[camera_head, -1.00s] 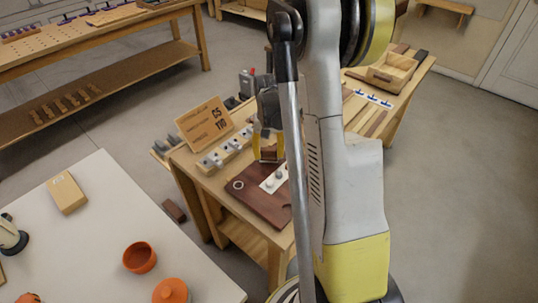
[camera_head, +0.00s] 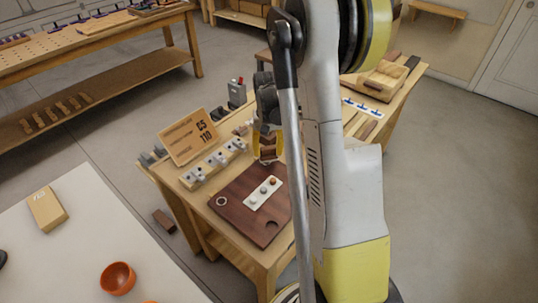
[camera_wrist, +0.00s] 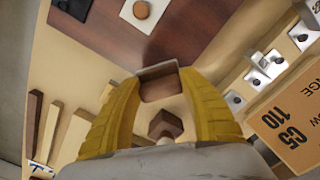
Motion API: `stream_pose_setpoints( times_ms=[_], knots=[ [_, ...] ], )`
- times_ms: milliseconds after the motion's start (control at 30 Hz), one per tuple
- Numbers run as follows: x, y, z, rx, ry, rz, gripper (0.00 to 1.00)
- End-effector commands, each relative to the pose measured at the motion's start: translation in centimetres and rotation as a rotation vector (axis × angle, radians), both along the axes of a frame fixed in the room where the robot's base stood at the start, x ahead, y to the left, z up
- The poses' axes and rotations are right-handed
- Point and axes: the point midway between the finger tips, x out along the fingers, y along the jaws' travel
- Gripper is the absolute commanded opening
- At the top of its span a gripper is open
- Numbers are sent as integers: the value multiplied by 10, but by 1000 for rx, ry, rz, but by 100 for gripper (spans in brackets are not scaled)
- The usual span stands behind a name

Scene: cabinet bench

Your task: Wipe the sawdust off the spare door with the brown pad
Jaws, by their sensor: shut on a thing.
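The spare door (camera_head: 238,190) is a dark red-brown board lying flat on the bench. It also shows at the top of the wrist view (camera_wrist: 190,35). My gripper (camera_head: 267,150) is at the door's back edge, its yellow fingers closed on the brown pad (camera_wrist: 160,88), which has a grey rim. The pad also shows below the fingers in the head view (camera_head: 268,155). I cannot tell whether the pad touches the door. I cannot make out sawdust on the door. My arm hides the door's right side in the head view.
A white plate with three knobs (camera_head: 252,204) lies on the door. A brown block (camera_wrist: 165,125) shows between my fingers. A wooden box (camera_head: 380,82) sits at the bench's far end.

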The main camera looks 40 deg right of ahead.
Motion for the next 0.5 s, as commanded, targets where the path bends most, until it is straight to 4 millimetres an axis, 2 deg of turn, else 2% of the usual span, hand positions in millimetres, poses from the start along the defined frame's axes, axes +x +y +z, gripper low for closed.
stream_pose_setpoints(
  times_ms=[500],
  knots=[
    [6, 6, 49, 2, 2, 7, 8]
  ],
)
